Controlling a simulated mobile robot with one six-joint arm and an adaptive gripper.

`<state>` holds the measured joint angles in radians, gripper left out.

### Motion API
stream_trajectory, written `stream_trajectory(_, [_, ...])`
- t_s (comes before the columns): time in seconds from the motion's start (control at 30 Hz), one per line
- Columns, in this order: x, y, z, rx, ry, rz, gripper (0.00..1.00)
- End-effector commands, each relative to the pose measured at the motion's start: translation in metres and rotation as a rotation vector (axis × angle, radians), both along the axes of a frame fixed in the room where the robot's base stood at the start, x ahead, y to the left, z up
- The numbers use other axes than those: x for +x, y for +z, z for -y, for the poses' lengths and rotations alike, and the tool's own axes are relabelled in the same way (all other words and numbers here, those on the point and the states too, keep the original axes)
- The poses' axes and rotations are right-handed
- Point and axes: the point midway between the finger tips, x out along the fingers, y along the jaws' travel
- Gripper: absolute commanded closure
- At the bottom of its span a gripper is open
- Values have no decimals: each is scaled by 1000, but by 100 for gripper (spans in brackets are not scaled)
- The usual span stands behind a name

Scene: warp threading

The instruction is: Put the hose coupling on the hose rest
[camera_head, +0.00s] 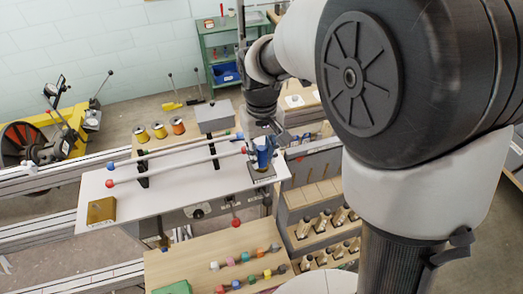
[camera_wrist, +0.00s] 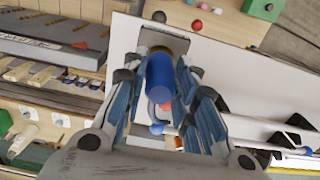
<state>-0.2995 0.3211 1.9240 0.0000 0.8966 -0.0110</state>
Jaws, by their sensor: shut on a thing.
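The hose coupling is a blue cylinder (camera_wrist: 160,78) with a brass-coloured end, between the fingers of my gripper (camera_wrist: 165,88). My gripper is shut on it. In the head view, my gripper (camera_head: 264,150) is above the right end of the white table, and the blue coupling (camera_head: 265,158) looks roughly upright there. A dark grey square plate (camera_wrist: 178,42), perhaps the hose rest, lies directly below the coupling; in the head view it shows as a dark patch (camera_head: 262,176). I cannot tell whether the coupling touches the plate. The fingers hide part of the coupling.
The white table (camera_head: 205,183) carries two long rods with red and blue ball ends (camera_head: 170,165) on black stands and a brass block (camera_head: 101,211). A wooden rack (camera_head: 318,195) is at right.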

Motion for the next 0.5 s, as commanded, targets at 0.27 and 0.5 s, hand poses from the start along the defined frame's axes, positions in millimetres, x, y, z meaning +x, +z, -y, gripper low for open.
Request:
stream_trajectory(0.27, [0,-1,0,0,0,0,68])
stream_trajectory(0.5, [0,-1,0,0,0,0,52])
